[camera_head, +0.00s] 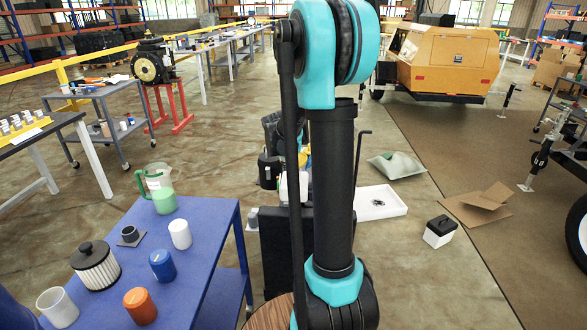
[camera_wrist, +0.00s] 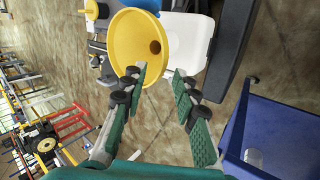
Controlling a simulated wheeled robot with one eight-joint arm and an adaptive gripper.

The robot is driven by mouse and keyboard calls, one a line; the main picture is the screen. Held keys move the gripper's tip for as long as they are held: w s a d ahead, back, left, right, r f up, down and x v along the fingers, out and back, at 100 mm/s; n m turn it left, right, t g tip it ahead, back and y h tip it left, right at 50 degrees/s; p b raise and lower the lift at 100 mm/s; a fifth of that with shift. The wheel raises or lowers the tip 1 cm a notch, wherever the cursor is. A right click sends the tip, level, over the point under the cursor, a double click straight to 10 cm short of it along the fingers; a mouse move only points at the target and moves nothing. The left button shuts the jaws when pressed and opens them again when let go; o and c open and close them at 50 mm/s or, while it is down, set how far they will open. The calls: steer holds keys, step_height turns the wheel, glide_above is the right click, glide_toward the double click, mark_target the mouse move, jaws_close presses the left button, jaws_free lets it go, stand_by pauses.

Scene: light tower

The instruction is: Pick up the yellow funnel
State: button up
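The yellow funnel (camera_wrist: 133,38) shows in the wrist view at the top, its wide round mouth facing the camera and its dark outlet hole off to the right. It overlaps a white container (camera_wrist: 190,48) in the picture. My gripper (camera_wrist: 159,76) is open and empty, with its green-padded fingers apart and pointing toward the funnel. The left fingertip overlaps the funnel's lower rim in the picture; I cannot tell whether it touches. In the head view my own arm hides most of that area, and the funnel cannot be made out clearly.
A blue table (camera_head: 196,216) at the lower left holds a green-filled jug (camera_head: 160,190), a filter, and several cups. A white tray (camera_head: 378,203) and a black-and-white box (camera_head: 439,231) lie on the floor to the right. A black panel (camera_wrist: 232,48) stands beside the white container.

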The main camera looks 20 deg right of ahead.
mark_target(294, 168)
steer(key=shift+x, duration=2.65)
steer(key=shift+c, duration=0.2)
jaws_close()
